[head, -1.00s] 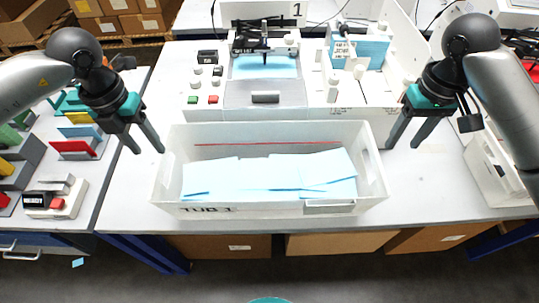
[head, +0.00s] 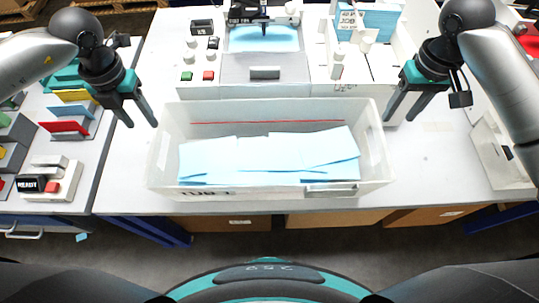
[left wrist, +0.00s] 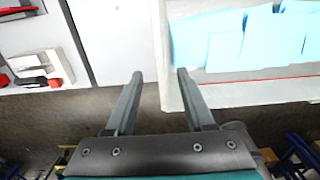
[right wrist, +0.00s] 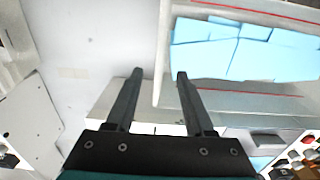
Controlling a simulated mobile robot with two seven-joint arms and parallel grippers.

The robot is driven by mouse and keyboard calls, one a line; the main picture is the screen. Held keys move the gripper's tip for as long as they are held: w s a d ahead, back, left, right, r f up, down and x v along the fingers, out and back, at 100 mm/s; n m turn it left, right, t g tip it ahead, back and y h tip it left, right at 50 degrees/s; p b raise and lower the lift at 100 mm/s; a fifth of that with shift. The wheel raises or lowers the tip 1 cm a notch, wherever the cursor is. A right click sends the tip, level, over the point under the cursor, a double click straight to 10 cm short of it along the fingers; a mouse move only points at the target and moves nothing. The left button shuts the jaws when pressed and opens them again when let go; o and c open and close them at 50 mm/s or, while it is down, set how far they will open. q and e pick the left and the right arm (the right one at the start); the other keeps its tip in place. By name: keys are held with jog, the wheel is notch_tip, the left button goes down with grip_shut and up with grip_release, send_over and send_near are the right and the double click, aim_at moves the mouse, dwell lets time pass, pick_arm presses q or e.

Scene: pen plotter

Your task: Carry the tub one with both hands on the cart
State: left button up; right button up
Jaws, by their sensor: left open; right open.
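A white open tub marked TUB 1 (head: 265,192) stands on the white table, holding pale blue sheets (head: 268,157). My left gripper (head: 142,123) is open and empty just off the tub's left end. In the left wrist view its fingers (left wrist: 160,74) point at the tub's edge, with one finger close to the wall (left wrist: 250,93). My right gripper (head: 399,118) is open and empty just off the tub's right end. In the right wrist view its fingers (right wrist: 159,72) straddle the line of the tub's end wall. Contact with the tub cannot be told.
The plotter (head: 265,72) with buttons and blue paper stands right behind the tub. A side bench with coloured holders (head: 68,128) is at left. A white box (head: 498,155) is at right. Bare table lies either side of the tub; the table's front edge is close before it.

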aim_at(154, 139)
pick_arm(q)
notch_tip(154, 139, down, 11)
jog(key=shift+f, duration=0.1)
pick_arm(e)
notch_tip(154, 139, down, 11)
jog(key=shift+f, duration=0.1)
pick_arm(q)
grip_shut()
pick_arm(e)
grip_shut()
pick_arm(q)
jog(key=shift+w+r, duration=0.1)
jog(key=shift+r, duration=0.1)
pick_arm(e)
jog(key=shift+w+r, duration=0.1)
jog(key=shift+r, duration=0.1)
dwell(0.5)
